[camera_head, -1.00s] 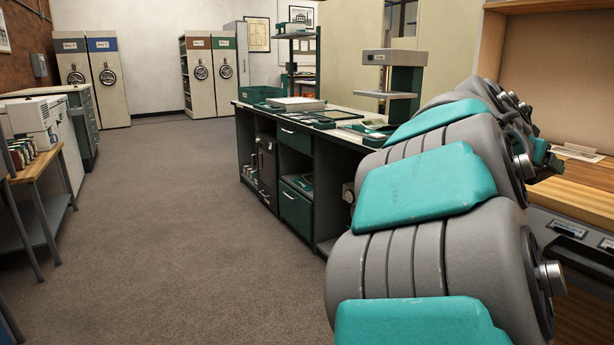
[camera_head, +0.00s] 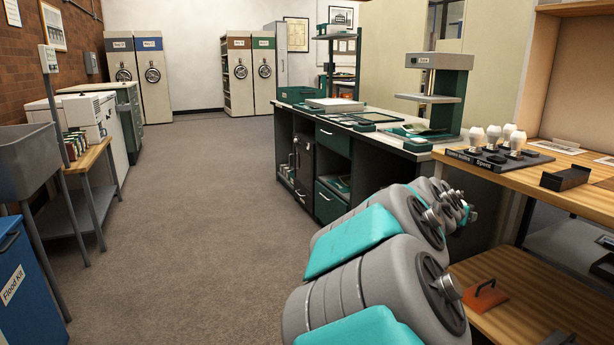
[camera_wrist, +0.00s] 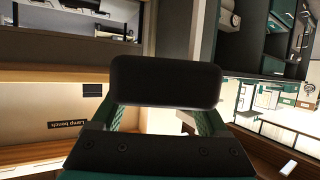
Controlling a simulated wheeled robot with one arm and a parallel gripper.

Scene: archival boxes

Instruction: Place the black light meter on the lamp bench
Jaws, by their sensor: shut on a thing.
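The black light meter (camera_wrist: 165,82) is a dark rounded block in the middle of the wrist view. My gripper (camera_wrist: 163,106) is shut on it, with a teal finger on each side. In the head view my arm reaches forward and its links hide the jaws and the meter. The lamp bench (camera_head: 596,198) is a wooden-topped bench at the right, to the right of my arm. In the wrist view a "Lamp bench" label (camera_wrist: 68,124) shows on a pale panel at the left.
On the lamp bench stand a black rack (camera_head: 490,160) with several white bulbs and a black open holder (camera_head: 564,178). Its front top is partly bare. An orange-handled tool (camera_head: 485,297) lies on the lower shelf. A dark-fronted counter (camera_head: 352,170) stands beyond my arm.

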